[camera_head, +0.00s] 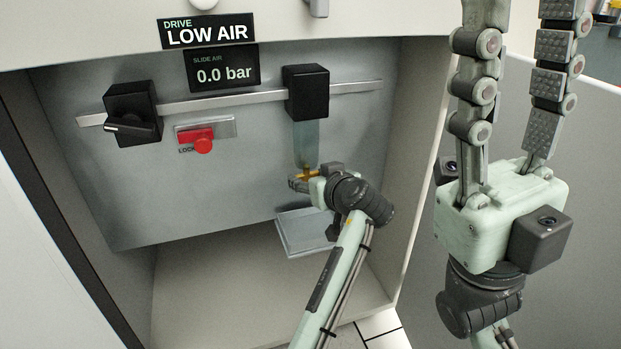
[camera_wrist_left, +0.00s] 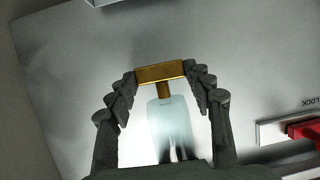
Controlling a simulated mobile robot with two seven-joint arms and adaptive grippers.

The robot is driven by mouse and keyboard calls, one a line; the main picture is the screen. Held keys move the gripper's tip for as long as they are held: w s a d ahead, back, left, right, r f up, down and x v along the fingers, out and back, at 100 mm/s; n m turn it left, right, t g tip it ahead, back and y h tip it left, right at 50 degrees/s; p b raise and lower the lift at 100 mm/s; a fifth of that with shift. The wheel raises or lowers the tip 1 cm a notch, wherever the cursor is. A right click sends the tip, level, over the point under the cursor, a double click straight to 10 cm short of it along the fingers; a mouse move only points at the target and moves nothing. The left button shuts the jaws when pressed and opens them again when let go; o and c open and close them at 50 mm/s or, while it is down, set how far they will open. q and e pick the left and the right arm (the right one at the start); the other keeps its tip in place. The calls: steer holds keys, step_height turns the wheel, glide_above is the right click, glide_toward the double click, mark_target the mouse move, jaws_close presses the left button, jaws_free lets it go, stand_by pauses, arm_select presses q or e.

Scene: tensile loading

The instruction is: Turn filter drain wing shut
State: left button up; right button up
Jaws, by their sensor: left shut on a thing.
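The brass drain wing (camera_head: 306,174) sits at the bottom of the translucent filter bowl (camera_head: 305,143), which hangs below a black block (camera_head: 306,92). My left gripper (camera_head: 303,180) is at the wing and partly hides it. In the left wrist view the wing (camera_wrist_left: 161,73) is a brass bar on a short stem, lying crosswise between the fingertips of my left gripper (camera_wrist_left: 162,76), which is shut on it. The filter bowl (camera_wrist_left: 168,118) shows behind the stem. My right gripper (camera_head: 522,20) is raised at the right, fingers apart and empty; its tips reach the top edge.
A metal rail (camera_head: 230,101) crosses the back panel. A black rotary knob (camera_head: 132,124) and a red lockout part (camera_head: 198,139) are to the left. A shallow grey tray (camera_head: 295,247) lies below the filter. Displays (camera_head: 222,68) read 0.0 bar and LOW AIR.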

mark_target(310, 136)
arm_select(q)
steer(key=shift+r+p, duration=0.15)
steer(key=shift+p, duration=0.6)
steer(key=o, duration=1.1)
steer(key=shift+o, duration=0.2)
step_height(310, 136, up, 10)
steer(key=shift+f, duration=0.15)
